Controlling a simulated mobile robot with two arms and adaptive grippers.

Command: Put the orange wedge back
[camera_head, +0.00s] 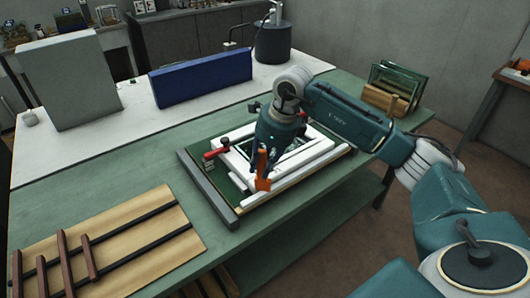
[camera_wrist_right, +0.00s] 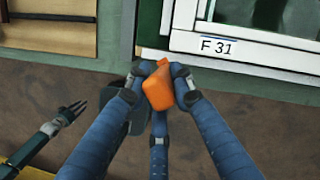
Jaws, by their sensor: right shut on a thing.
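The orange wedge (camera_head: 263,184) is a small block held in my right gripper (camera_head: 264,172). In the right wrist view the wedge (camera_wrist_right: 158,88) sits between the blue fingers of the right gripper (camera_wrist_right: 160,82), which are shut on it. The gripper points down over the near edge of a white frame (camera_head: 290,172) in a green fixture. Whether the wedge touches the frame or fixture is unclear. The frame also shows in the wrist view (camera_wrist_right: 190,42), with an "F 31" label. A dark-fingered gripper, likely my left (camera_wrist_right: 72,112), shows there at the left; its opening is unclear.
A red-handled clamp (camera_head: 218,153) and a grey bar (camera_head: 208,190) flank the frame. A wooden board with dark rails (camera_head: 150,222) lies at the left. A blue box (camera_head: 203,77) stands behind, and glass panes (camera_head: 400,78) stand at the back right. Green tabletop is bare between board and fixture.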

